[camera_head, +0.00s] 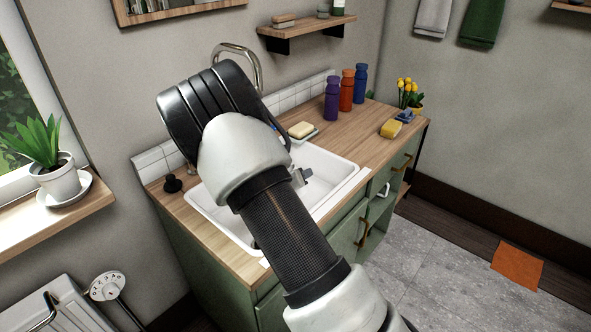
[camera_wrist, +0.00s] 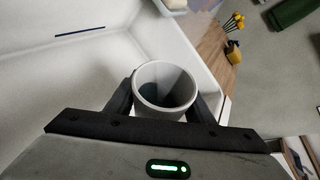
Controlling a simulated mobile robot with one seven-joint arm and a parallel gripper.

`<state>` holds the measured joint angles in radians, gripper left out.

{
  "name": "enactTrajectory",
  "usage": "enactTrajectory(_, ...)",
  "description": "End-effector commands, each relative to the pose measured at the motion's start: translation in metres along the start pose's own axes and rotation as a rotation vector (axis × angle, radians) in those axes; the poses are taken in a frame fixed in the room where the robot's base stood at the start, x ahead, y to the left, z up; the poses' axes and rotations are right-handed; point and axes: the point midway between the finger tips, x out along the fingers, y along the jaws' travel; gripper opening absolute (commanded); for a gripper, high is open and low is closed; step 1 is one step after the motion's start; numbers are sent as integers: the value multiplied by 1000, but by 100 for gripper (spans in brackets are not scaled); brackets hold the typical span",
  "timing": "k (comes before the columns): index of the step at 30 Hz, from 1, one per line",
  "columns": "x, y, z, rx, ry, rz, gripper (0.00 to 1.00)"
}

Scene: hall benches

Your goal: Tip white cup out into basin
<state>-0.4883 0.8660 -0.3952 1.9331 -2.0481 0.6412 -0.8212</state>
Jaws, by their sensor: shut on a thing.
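The white cup (camera_wrist: 150,82) is between the two dark fingers of my gripper (camera_wrist: 164,104) in the wrist view. The gripper is shut on it from both sides. The cup's round mouth faces the wrist camera, and its grey inside shows; I cannot tell what it holds. The white basin (camera_head: 332,172) is set in the wooden counter in the head view. My arm covers much of it, and only a small part of my gripper (camera_head: 303,177) shows, over the basin. The cup cannot be made out there. The basin's white surface (camera_wrist: 70,75) fills the left of the wrist view.
A tap (camera_head: 240,50) rises behind the basin. A soap dish (camera_head: 302,132) sits at its back edge. Purple (camera_head: 331,97), orange (camera_head: 346,90) and blue (camera_head: 361,84) bottles, a yellow sponge (camera_head: 391,129) and flowers (camera_head: 407,92) stand on the counter's right part.

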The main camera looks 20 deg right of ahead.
Motion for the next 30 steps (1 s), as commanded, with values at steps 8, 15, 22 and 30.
enactTrajectory(8, 1, -1, -3, -92, 18, -42, 19)
enactTrajectory(15, 0, -5, -1, -156, 31, -75, 19)
enactTrajectory(22, -2, -8, 0, -228, 47, -109, 19)
enactTrajectory(30, -2, -10, 0, -293, 61, -141, 19)
